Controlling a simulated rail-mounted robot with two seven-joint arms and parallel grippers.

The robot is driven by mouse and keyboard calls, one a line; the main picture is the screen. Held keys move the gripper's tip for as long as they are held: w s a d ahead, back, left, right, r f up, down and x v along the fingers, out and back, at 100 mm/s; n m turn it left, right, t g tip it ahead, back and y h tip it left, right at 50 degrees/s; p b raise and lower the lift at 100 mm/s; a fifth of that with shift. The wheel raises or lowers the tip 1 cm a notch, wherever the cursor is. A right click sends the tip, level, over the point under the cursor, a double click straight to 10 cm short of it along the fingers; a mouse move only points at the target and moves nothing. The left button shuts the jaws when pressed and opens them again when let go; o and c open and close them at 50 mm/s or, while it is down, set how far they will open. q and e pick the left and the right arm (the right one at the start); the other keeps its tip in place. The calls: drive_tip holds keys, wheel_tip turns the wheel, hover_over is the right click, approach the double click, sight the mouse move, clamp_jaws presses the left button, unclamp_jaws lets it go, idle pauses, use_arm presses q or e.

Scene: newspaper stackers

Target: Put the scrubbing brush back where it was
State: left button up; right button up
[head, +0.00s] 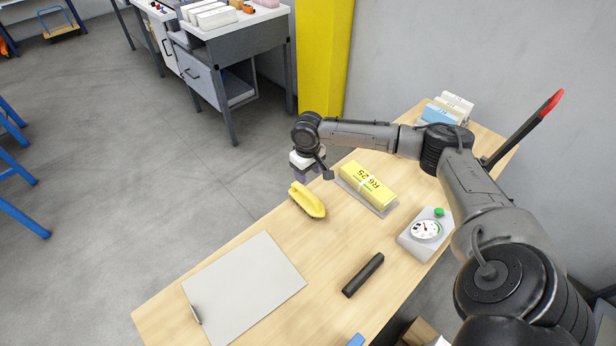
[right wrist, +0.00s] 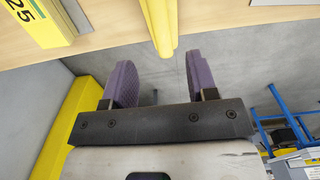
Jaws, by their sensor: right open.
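The yellow scrubbing brush (head: 307,200) lies on the wooden table near its far left edge. My right gripper (head: 304,174) is just beyond the brush in the head view, near that table edge. In the right wrist view, its two purple fingers (right wrist: 159,64) are spread apart with nothing gripped. The brush's yellow body (right wrist: 160,22) shows ahead, lined up with the gap between the fingers. Whether the fingers touch it I cannot tell. My left gripper is not in view.
A yellow packet marked "R6 25" (head: 368,183) lies right of the brush; it also shows in the right wrist view (right wrist: 36,18). A dial scale (head: 425,232), black bar (head: 363,274) and grey board (head: 245,287) are on the table (head: 318,262). A yellow pillar (head: 325,55) stands behind.

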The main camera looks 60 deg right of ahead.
drive_tip(key=s+a+f+n, duration=0.2)
drive_tip(key=a+f, duration=0.1)
drive_tip(key=a, duration=0.5)
drive_tip(key=s+a+f+n+y, duration=0.1)
drive_tip(key=s+a+f+n, duration=0.1)
drive_tip(key=a, duration=0.6)
drive_tip(key=s+a+f+n, duration=0.2)
drive_tip(key=s+a+f, duration=0.2)
drive_tip(key=a+f, duration=0.2)
drive_tip(key=shift+a+f+n+t, duration=0.2)
drive_tip(key=shift+a+n+t, duration=0.15)
drive_tip(key=shift+a, duration=0.85)
drive_tip(key=shift+n+t+y, duration=0.25)
drive_tip(key=shift+t+y, duration=0.05)
drive_tip(key=shift+t, duration=0.05)
drive_tip(key=s+a, duration=0.3)
drive_tip(key=a, duration=0.1)
drive_tip(key=shift+f, duration=0.3)
drive_tip(key=shift+t, duration=0.7)
drive_tip(key=s+a, duration=0.1)
drive_tip(key=s, duration=0.1)
drive_tip(key=s+a, duration=0.1)
drive_tip(key=s+a+r, duration=0.1)
drive_tip(key=s+a, duration=0.1)
drive_tip(key=shift+s, duration=0.3)
drive_tip(key=s+d+r+m+h, duration=0.1)
drive_tip(key=s+r, duration=0.2)
drive_tip(key=s, duration=0.4)
drive_tip(key=shift+s+m+t, duration=0.2)
drive_tip(key=shift+m+t, duration=0.2)
